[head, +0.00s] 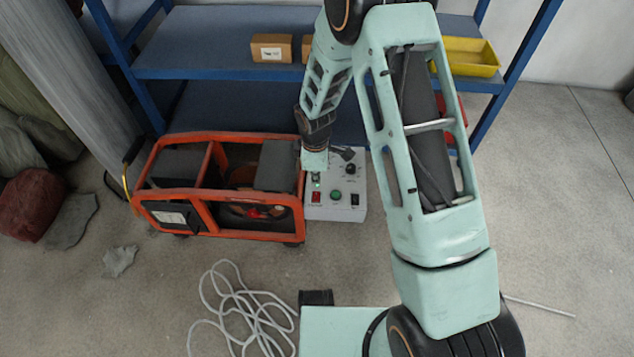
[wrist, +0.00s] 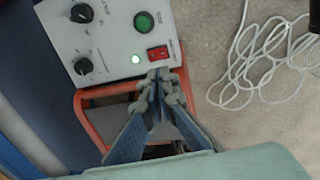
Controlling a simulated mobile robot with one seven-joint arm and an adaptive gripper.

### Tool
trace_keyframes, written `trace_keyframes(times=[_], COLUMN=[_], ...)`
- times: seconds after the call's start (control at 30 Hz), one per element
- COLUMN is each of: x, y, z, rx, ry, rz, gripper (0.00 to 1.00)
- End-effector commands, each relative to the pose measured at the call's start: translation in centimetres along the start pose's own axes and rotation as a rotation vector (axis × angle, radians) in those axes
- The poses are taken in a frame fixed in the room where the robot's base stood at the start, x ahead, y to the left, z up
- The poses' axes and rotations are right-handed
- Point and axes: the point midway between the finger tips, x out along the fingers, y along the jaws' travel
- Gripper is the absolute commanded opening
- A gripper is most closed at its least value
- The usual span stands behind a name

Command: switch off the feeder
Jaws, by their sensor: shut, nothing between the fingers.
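A light grey control box (head: 343,209) stands on the floor against the right side of an orange-framed machine. It carries a red rocker switch (wrist: 158,53), a round green button (wrist: 144,22), a bright green lamp (wrist: 135,59) and black knobs (wrist: 83,66). The lamp looks lit. The print on the box is too small to read. My gripper (wrist: 159,76) is shut and empty, its tips close to the red switch at the box edge. I cannot tell whether they touch it. In the head view my wrist hides the upper left of the box.
The orange-framed machine (head: 218,234) stands directly left of the box. A blue shelf (head: 215,55) rises behind, holding a cardboard box (head: 271,48) and a yellow bin (head: 468,57). A loose white cable (head: 240,308) lies on the floor in front.

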Motion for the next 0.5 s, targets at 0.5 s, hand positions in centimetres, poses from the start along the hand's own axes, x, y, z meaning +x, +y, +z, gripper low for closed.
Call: trace_keyframes(times=[0.5], x=[-2.9], y=[-0.1], z=[0.1], rx=[0.000], ry=[-0.001], rz=[-0.001], gripper=[0.00])
